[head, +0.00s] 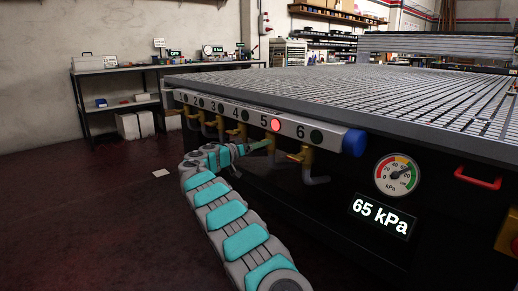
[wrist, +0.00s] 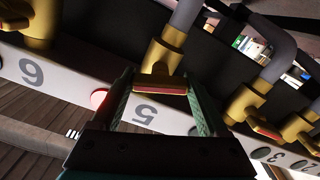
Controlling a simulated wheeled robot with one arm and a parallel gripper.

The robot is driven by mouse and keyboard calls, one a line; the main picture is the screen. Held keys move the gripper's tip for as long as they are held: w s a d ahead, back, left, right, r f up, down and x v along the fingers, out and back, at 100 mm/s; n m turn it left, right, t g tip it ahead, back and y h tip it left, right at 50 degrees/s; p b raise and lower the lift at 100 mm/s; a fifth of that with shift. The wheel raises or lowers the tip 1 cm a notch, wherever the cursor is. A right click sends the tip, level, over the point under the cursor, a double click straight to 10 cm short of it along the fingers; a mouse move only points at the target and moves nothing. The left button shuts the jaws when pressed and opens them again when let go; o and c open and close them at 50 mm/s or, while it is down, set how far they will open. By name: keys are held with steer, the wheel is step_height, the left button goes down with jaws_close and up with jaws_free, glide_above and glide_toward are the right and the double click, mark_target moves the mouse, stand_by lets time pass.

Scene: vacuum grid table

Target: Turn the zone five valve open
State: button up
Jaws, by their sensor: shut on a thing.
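The zone five valve (wrist: 163,58) is brass with a red-edged handle (wrist: 160,87), below a grey pipe in the wrist view. Its handle lies crosswise to the pipe, roughly along the numbered rail. My gripper (wrist: 164,102) has one finger at each end of the handle and is shut on it. The zone five lamp (head: 275,126) beside the number 5 glows red; it also shows in the wrist view (wrist: 98,98). In the head view my gripper (head: 259,145) is at the valve under the rail, and the arm and fingers partly hide the valve.
The zone six valve (head: 303,156) is close on the right, with other brass valves (head: 219,124) on the left. The rail (head: 340,137) runs along the table edge. The gauge (head: 397,174) and its display (head: 382,214) read 65 kPa. Open floor lies at left.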

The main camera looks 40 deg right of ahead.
steer(key=n, duration=0.3)
steer(key=shift+n, duration=0.4)
steer(key=n+p, duration=0.1)
steer(key=n, duration=0.2)
steer(key=shift+r+n, duration=0.1)
steer(key=shift+n, duration=0.2)
steer(key=n+p, duration=0.2)
steer(key=n, duration=0.1)
steer(key=shift+n, duration=0.3)
steer(key=shift+w+n+p, duration=0.1)
steer(key=shift+n+p, duration=0.9)
steer(key=shift+n, duration=0.4)
steer(key=o, duration=1.2)
steer(key=shift+o, duration=0.2)
steer(key=a, duration=0.7)
steer(key=shift+s+a+f, duration=0.2)
steer(key=shift+s+a, duration=0.1)
steer(key=shift+a, duration=0.05)
